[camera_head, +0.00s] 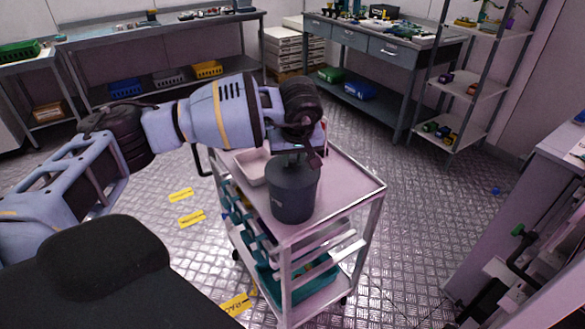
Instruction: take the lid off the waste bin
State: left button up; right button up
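A dark grey waste bin (292,195) stands upright on the top shelf of a metal cart. Its top looks covered by a dark lid (284,160), partly hidden by my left gripper. My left gripper (297,155) points down right over the lid, at the end of the arm that comes in from the left. Its wrist hides the fingertips, so I cannot tell whether they are around the lid's handle. My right gripper is not in view.
The cart (345,190) also bears a pale tray (252,165) beside the bin; its right side is bare. Workbenches (160,35) and a shelf rack (470,75) line the back. Yellow floor labels (190,218) lie left of the cart. Equipment (520,260) stands at the right edge.

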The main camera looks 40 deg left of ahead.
aim_at(292, 165)
pick_arm(q)
grip_shut()
jog(key=shift+r, duration=0.1)
jog(key=shift+r, duration=0.75)
jog(key=shift+s+r, duration=0.25)
jog(key=shift+r, duration=0.7)
jog(key=s+d+r, duration=0.1)
jog(key=s+d, duration=0.2)
jog(key=s, duration=1.2)
jog(key=shift+r+b, duration=0.2)
jog(key=shift+b, duration=0.25)
